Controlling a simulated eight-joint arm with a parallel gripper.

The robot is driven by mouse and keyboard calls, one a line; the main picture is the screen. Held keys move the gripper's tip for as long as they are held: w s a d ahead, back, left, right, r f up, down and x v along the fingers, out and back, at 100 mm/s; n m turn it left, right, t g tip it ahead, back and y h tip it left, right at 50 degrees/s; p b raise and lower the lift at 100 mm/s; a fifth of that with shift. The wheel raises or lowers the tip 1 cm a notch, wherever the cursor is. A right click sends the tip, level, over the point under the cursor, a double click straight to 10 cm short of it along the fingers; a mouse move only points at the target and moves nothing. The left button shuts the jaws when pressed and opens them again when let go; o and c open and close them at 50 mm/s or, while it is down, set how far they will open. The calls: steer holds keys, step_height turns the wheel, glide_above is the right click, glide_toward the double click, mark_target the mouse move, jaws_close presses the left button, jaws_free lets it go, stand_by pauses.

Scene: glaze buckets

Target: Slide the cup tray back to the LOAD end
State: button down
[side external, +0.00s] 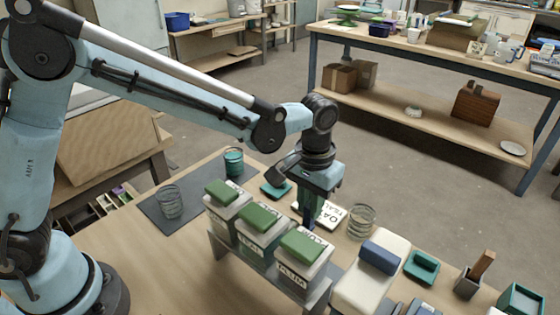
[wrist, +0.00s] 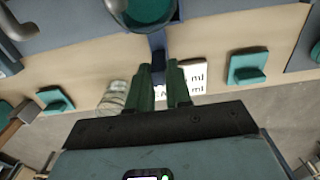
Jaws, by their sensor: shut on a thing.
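My gripper (side external: 308,222) points down behind the row of buckets. In the wrist view its two green fingers (wrist: 163,88) are close together on a narrow dark blue piece (wrist: 157,42), which looks like the cup tray's handle. That piece runs toward a round cup (wrist: 148,10) with teal content, cut off by the top edge. The tray itself is mostly hidden in the side view by the buckets and their grey stand (side external: 262,270). Three green-lidded buckets stand on it, including a teal-labelled one (side external: 256,240) and a plum one (side external: 300,262).
A white lettered card (side external: 330,214) lies beside my gripper, with a clear glass (side external: 361,222) to its right. A dark mat (side external: 200,190) at left holds a glass (side external: 169,203) and a teal cup (side external: 234,162). A cream block with a blue top (side external: 372,275) stands right of the buckets.

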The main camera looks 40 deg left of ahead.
steer(key=shift+a, duration=4.85)
steer(key=shift+a, duration=2.1)
steer(key=c, duration=1.1)
jaws_free()
steer(key=shift+r, duration=3.55)
